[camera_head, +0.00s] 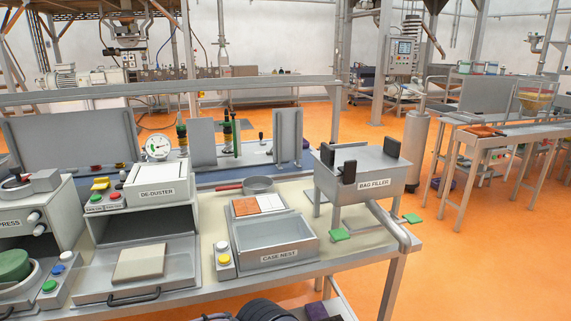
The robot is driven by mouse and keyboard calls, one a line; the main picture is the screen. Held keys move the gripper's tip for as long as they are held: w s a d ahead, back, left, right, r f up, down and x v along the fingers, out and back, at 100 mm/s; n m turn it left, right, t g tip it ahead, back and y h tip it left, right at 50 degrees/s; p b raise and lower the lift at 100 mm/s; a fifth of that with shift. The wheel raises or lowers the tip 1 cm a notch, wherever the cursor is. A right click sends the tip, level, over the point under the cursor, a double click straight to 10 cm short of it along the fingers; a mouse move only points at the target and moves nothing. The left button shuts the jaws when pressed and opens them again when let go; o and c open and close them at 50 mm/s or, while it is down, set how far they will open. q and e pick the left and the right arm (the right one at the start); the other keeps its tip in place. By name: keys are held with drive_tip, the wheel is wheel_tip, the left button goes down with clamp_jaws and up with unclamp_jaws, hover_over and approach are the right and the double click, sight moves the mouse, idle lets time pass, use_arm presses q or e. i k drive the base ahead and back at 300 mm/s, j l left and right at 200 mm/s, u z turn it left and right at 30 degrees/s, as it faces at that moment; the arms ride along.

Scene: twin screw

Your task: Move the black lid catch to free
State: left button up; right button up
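The de-duster (158,192) stands left of the middle of the bench, with a pale lid panel (156,172) on its sloping top. A small dark part shows at the left edge of this panel; it is too small to tell whether it is the black lid catch or how it is set. The bag filler (362,166) on the right carries black blocks at its upper rim, and I cannot tell whether any of them is a catch. Neither of my grippers shows in this view.
Yellow, green and red buttons (96,197) sit left of the de-duster lid. The case nest (275,234), a pan (257,185) and a round gauge (157,147) are nearby. The press (35,220) is at far left. Bare bench top (216,200) lies between de-duster and nest.

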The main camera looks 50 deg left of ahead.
sight(349, 170)
drive_tip(key=u, duration=1.45)
